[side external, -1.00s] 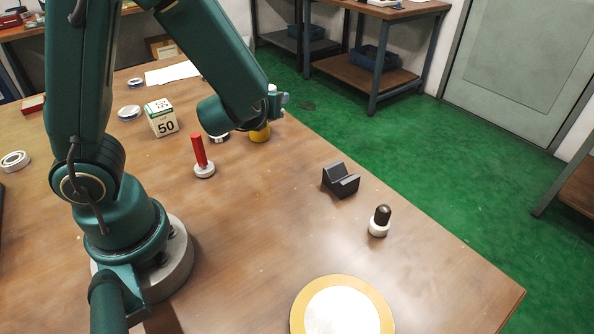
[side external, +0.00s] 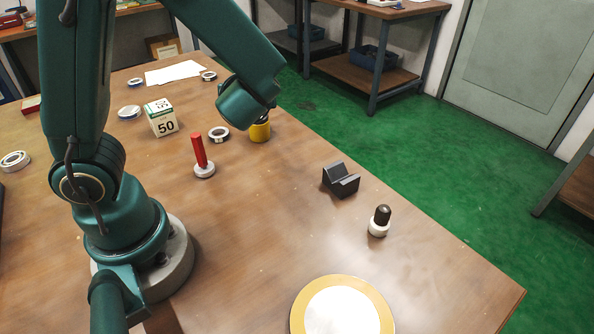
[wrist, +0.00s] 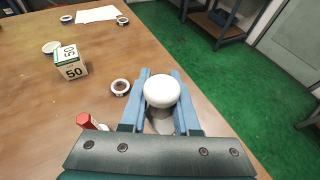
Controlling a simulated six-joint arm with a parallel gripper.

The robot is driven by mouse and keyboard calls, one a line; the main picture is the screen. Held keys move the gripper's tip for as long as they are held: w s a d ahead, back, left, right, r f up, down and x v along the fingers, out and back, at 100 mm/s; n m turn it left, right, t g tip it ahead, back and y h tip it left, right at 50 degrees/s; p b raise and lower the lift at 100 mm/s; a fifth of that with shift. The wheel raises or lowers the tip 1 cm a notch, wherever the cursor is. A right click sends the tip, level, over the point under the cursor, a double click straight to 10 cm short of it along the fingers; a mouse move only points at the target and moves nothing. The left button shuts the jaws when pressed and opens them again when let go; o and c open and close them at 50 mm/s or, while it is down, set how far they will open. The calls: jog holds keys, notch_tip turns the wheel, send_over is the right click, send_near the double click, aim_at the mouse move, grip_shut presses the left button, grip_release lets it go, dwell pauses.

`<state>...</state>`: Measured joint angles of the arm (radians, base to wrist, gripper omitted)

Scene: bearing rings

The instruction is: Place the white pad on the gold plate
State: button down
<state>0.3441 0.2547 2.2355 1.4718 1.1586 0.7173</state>
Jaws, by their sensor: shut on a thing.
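The gold plate (side external: 299,312) lies flat at the front of the table in the side view, showing as a gold rim around a large pale centre. I cannot tell whether that centre is a separate piece. In the wrist view my gripper (wrist: 161,76) is shut on a smooth white round piece (wrist: 162,91), which sits between its two blue fingers; I cannot tell if it is the white pad. The gripper is at the table's far right edge, well away from the plate.
A yellow cylinder (side external: 260,132) stands just below my wrist. A red-handled piece (side external: 200,152), a number box (side external: 162,119) and a bearing ring (side external: 219,134) are to its left. A black V-block (side external: 341,180) and a black-knobbed piece (side external: 380,221) stand between the gripper and plate.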

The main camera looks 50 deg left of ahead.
jog(key=s+d+f+n+g+h, duration=0.2)
jog(key=s+d+n+g, duration=0.1)
jog(key=n+g, duration=0.3)
jog(key=s+d+f+n+g+h, duration=0.2)
jog(key=s+d+f+n+g, duration=0.1)
jog(key=s+n+g, duration=0.3)
jog(key=s+d+f+n+g+h, duration=0.2)
jog(key=s+d+n+g, duration=0.1)
jog(key=s+n+g, duration=0.2)
jog(key=shift+s+d+f+n+g, duration=0.1)
jog(key=shift+f+n+g, duration=0.05)
jog(key=shift+n+g, duration=0.45)
jog(key=shift+s+d+f+n+g, duration=0.1)
jog(key=shift+f+n+g, duration=0.05)
jog(key=shift+n+g, duration=0.45)
jog(key=d+r+n+g+h, duration=0.1)
jog(key=d+n+h, duration=0.6)
jog(key=d+h, duration=0.1)
jog(key=w+d+r+n+t+h, duration=0.8)
jog(key=w+d+r+n+h, duration=0.1)
jog(key=w+d+n+h, duration=0.15)
send_over(358, 323)
jog(key=s+d, duration=0.1)
jog(key=s, duration=0.2)
jog(key=shift+h, duration=0.25)
jog(key=f, duration=1.1)
jog(key=shift+w+f, duration=0.25)
jog(key=shift+f, duration=0.05)
jog(key=shift+d+f, duration=0.1)
jog(key=shift+f, duration=1.95)
